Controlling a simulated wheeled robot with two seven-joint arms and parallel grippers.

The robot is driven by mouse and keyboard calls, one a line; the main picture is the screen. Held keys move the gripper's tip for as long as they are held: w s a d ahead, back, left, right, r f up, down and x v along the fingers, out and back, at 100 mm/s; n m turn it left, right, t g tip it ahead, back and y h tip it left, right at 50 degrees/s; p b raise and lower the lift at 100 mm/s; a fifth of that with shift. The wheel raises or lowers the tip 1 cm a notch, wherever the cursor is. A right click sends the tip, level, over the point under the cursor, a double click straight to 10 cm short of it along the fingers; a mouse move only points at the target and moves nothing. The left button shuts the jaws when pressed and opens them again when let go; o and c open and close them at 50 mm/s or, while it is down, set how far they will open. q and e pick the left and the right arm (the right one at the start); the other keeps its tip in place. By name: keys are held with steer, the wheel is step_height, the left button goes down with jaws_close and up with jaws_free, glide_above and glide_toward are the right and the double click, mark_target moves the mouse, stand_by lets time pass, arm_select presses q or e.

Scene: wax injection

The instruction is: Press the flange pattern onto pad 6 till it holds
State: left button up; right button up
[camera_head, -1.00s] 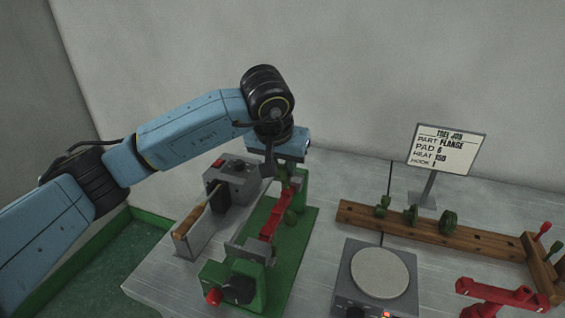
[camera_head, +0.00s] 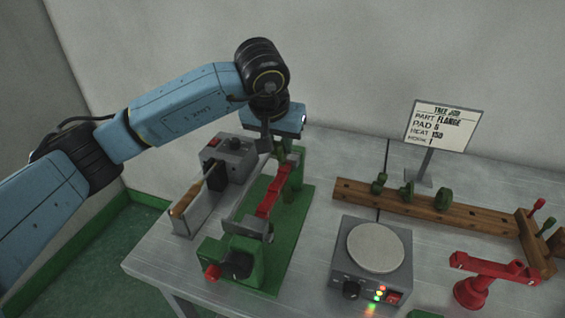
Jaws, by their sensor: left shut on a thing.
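My left arm comes in from the left, and its gripper (camera_head: 265,143) points down at the far end of the green fixture (camera_head: 298,205). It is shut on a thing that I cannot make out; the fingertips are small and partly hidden. I cannot identify the flange pattern with certainty. A red bar (camera_head: 272,192) lies along the top of the fixture, close to the gripper. Pad numbers are too small to read, so I cannot tell which is pad 6, or whether anything touches it. My right gripper is not in view.
A grey box (camera_head: 232,152) and a wooden-handled tool (camera_head: 187,199) stand left of the fixture. A round-topped hotplate (camera_head: 375,248) with lit lamps stands to the right. Green parts sit along a wooden rack (camera_head: 350,190) before a job sign (camera_head: 440,126). A red stand (camera_head: 490,267) is front right.

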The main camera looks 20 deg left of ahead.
arm_select(q)
steer(key=shift+s+f+b, duration=0.1)
steer(key=shift+f+b, duration=0.5)
steer(key=shift+f, duration=0.05)
stand_by(2.1)
steer(key=o, duration=1.6)
steer(key=shift+r, duration=0.1)
steer(key=shift+r+p, duration=2.05)
steer(key=shift+r, duration=1.5)
